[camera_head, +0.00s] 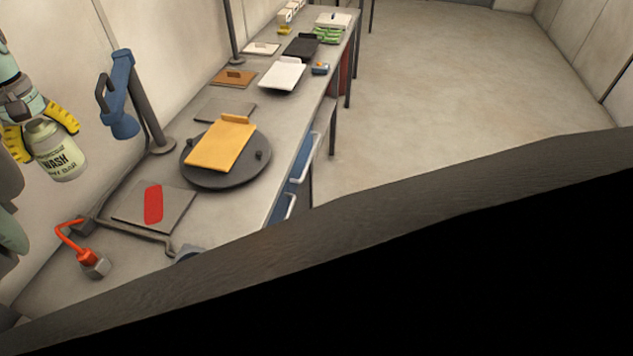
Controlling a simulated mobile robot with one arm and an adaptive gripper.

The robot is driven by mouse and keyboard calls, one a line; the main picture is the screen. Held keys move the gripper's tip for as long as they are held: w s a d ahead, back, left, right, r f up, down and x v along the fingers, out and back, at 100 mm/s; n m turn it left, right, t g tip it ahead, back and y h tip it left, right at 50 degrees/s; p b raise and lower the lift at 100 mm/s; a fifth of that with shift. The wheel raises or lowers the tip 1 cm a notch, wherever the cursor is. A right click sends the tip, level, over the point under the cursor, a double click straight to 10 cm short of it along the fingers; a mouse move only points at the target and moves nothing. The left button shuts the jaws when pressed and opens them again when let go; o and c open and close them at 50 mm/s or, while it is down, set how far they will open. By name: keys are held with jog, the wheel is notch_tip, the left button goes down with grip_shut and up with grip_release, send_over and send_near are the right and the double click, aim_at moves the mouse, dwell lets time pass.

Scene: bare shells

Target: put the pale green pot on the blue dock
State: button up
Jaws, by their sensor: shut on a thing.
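My gripper (40,128), with yellow fingers, is at the left edge and shut on a pale green pot (60,165) with dark print reading WASH. The pot is held slightly tilted, apparently in the air to the left of the bench. No surface plainly marked as the blue dock shows. A blue fixture (122,95) with a dark loop stands by a dark post, to the right of the pot. I cannot tell which of these, if either, is the dock.
A long grey bench (235,188) runs away from me. On it are a round dark turntable (187,172) under a yellow board (218,147), a plate with a red patch (153,204), a red hooked thing (72,242) and several trays. Open floor (430,90) lies right.

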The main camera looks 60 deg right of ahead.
jog(key=s+d+f+n+b, duration=0.1)
jog(key=s+d+f, duration=0.3)
jog(key=f, duration=0.4)
jog(key=s+d+f+n+b, duration=0.1)
jog(key=s+d+f+b, duration=0.1)
jog(key=s+d+f, duration=0.4)
jog(key=s+a+f+n+b, duration=0.1)
jog(key=s+a+f+n, duration=0.3)
jog(key=s+a+f, duration=0.35)
jog(key=s+a+f+n+b, duration=0.1)
jog(key=s+a+f+n, duration=0.3)
jog(key=s+a, duration=0.6)
jog(key=w+d+f+p, duration=0.2)
jog(key=w+d, duration=0.8)
jog(key=d, duration=0.2)
jog(key=shift+w+d+m+p, duration=0.15)
jog(key=shift+d+m+p, duration=0.15)
jog(key=shift+m, duration=0.1)
jog(key=shift+f, duration=0.15)
jog(key=shift+f+b, duration=0.7)
jog(key=shift+f, duration=1)
